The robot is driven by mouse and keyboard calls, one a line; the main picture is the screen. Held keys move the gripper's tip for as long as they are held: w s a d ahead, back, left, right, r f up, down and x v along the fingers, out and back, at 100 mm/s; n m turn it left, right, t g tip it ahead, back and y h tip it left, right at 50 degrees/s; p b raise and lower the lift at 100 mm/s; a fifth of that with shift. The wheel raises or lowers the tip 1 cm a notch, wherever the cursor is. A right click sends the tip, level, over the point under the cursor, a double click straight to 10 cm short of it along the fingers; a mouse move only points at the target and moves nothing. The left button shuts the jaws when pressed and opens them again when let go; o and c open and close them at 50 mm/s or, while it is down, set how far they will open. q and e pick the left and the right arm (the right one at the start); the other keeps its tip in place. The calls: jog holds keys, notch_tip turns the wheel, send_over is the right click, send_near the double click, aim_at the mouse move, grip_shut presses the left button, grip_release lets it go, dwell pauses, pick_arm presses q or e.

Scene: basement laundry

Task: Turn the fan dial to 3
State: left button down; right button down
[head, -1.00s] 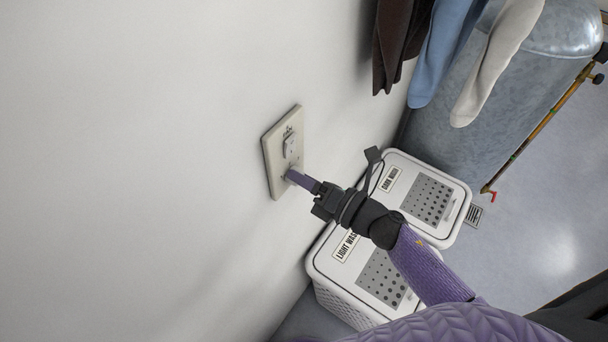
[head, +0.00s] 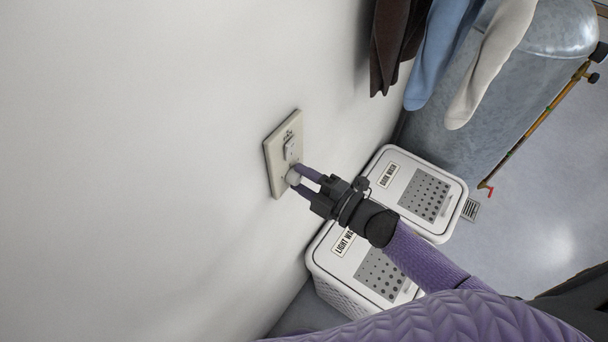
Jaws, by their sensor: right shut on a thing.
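A cream wall plate (head: 273,167) is fixed to the white wall. It carries a white rocker switch (head: 290,148) in its upper part and a small round white fan dial (head: 293,177) in its lower part. My right gripper (head: 299,178) reaches the plate from the right, with one purple finger on each side of the dial, shut on it. The dial's numbers and its pointer are too small to read. My left gripper is not in view.
Two white lidded hampers, one labelled dark wash (head: 447,216) and one labelled light wash (head: 330,257), stand on the floor below the plate. Brown, blue and white socks (head: 492,62) hang at the top, before a grey metal tank (head: 545,75).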

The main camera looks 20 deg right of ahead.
jog(key=m+p, duration=0.1)
jog(key=m, duration=0.4)
jog(key=shift+m, duration=0.4)
jog(key=shift+f, duration=0.1)
dwell(0.3)
jog(key=shift+c, duration=1.2)
grip_release()
jog(key=v, duration=1)
jog(key=shift+b, duration=0.3)
